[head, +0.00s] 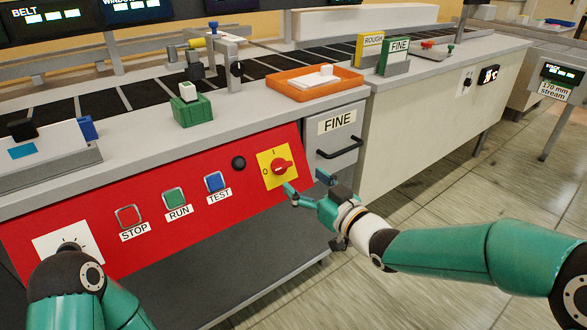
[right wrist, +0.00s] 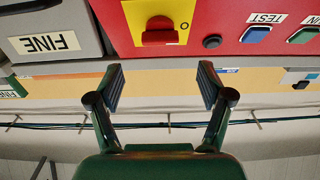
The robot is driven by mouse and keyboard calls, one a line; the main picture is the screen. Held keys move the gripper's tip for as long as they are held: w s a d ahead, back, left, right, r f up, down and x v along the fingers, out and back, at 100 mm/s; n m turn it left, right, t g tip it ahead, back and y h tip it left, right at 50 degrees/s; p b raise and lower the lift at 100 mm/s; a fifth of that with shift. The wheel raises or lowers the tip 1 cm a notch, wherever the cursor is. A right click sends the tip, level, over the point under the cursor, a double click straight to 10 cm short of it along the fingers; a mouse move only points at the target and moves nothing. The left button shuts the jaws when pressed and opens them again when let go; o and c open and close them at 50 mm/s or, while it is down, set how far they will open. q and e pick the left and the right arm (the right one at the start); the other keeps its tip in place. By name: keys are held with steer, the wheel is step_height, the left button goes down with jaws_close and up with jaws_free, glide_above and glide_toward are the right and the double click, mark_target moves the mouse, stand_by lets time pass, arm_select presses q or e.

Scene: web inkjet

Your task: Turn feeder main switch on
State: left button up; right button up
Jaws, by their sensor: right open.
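The feeder main switch is a red rotary knob (head: 281,166) on a yellow plate (head: 265,179), at the right end of the red panel. The plate has an O at left and an I at top; the knob's grip lies about level, toward the O. My right gripper (head: 306,182) is open and empty, just right of and below the knob. In the right wrist view, which is upside down, the knob (right wrist: 160,32) lies ahead, between the lines of the open fingers (right wrist: 160,88) but beyond their tips. Only part of my left arm shows at lower left; its gripper is out of view.
Left of the switch are a black button (head: 238,163), a blue TEST button (head: 215,181), a green RUN button (head: 174,198) and a red STOP button (head: 128,215). The FINE drawer (head: 322,147) with its black handle (head: 340,149) is close right. Open floor lies in front.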

mark_target(285, 166)
steer(key=x, duration=0.7)
steer(key=shift+w+a, duration=0.2)
steer(key=shift+w, duration=0.1)
steer(key=shift+c, duration=0.2)
